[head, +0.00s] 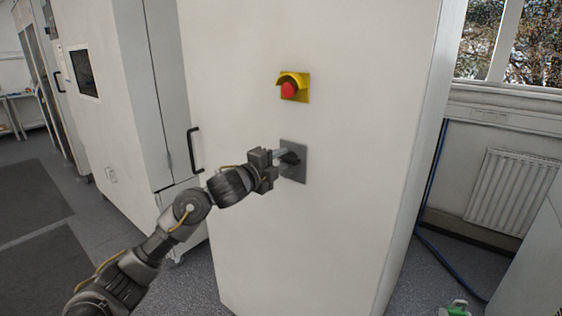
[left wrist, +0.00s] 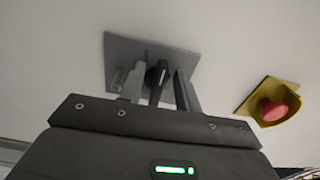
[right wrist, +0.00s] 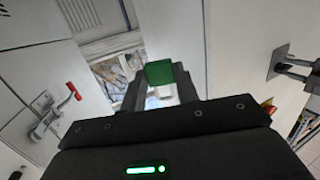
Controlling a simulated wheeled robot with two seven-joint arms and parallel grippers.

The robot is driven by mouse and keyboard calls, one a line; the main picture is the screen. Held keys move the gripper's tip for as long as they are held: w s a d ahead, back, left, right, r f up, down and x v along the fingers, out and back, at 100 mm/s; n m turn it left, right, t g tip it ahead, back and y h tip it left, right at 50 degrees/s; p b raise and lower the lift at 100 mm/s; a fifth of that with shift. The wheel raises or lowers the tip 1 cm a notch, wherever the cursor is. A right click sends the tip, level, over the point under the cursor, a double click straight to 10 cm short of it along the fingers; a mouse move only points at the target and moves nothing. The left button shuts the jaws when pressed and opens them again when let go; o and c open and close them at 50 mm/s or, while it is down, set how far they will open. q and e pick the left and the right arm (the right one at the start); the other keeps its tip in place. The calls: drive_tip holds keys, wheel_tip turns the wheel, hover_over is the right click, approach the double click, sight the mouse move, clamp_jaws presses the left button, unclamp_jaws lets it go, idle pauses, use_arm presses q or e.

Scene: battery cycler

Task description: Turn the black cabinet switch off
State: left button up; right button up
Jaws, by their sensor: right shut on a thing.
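The black cabinet switch (left wrist: 162,72) sits on a square grey plate (head: 298,173) on the pale cabinet front, below the emergency stop. My left gripper (head: 283,157) is at the plate, and in the left wrist view its two fingers (left wrist: 157,88) stand on either side of the black handle, with gaps visible. It is open around the handle; I cannot tell whether a finger touches it. My right gripper (right wrist: 160,85) is shut on a green block (right wrist: 159,72), away from the switch. The grey plate also shows in the right wrist view (right wrist: 275,58).
A red emergency stop (head: 289,90) in a yellow housing is above the switch. A black door handle (head: 195,149) is on the left. A red-handled lever (right wrist: 73,91) shows in the right wrist view. A radiator (head: 512,190) and blue hose (head: 432,180) are at the right.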

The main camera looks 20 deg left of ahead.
use_arm(q)
drive_tip(key=b+v, duration=0.1)
drive_tip(key=v, duration=1.1)
drive_tip(key=shift+b, duration=0.3)
